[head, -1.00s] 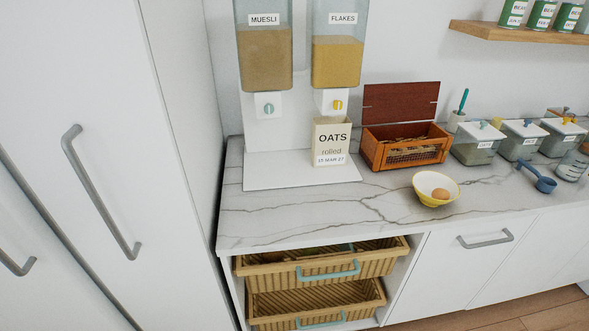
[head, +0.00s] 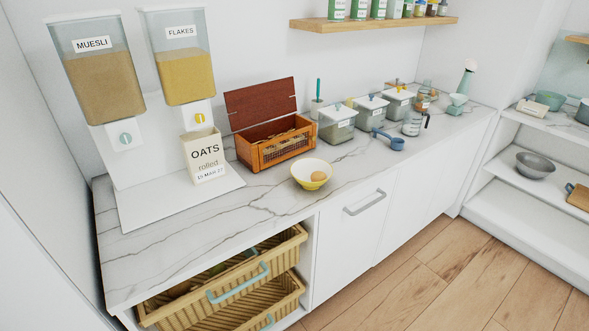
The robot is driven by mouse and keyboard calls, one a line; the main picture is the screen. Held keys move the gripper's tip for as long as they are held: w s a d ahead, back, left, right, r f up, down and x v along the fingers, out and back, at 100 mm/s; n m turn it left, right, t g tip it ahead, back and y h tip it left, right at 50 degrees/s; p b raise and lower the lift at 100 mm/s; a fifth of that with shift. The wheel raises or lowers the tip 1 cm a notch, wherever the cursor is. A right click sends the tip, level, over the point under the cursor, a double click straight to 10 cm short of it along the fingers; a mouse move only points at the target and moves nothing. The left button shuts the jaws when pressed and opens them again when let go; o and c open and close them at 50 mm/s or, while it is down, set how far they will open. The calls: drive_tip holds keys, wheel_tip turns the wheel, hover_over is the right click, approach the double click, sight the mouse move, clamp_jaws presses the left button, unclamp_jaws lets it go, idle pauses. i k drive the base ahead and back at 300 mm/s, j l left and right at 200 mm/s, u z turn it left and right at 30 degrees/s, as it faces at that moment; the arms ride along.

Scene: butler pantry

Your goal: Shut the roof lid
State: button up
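The roof lid (head: 262,102) is a flat dark red-brown panel on a small wooden box (head: 278,148) on the marble counter. The lid stands open, raised upright along the back edge of the box and leaning slightly back. The box has an open top and a mesh-like front; its contents are hard to make out. My gripper is not in view.
An oats carton (head: 204,158) and two cereal dispensers (head: 182,75) stand left of the box. A yellow bowl with an egg (head: 312,174) sits in front of it. Lidded canisters (head: 337,125) and a blue scoop (head: 390,141) stand to the right. A wooden shelf (head: 375,24) hangs above.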

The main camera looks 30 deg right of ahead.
sight(255, 104)
drive_tip(key=u, duration=0.25)
drive_tip(key=i+l+u, duration=0.15)
drive_tip(key=l+u, duration=0.2)
drive_tip(key=i+l+u, duration=0.1)
drive_tip(key=l+u, duration=0.25)
drive_tip(key=l, duration=0.1)
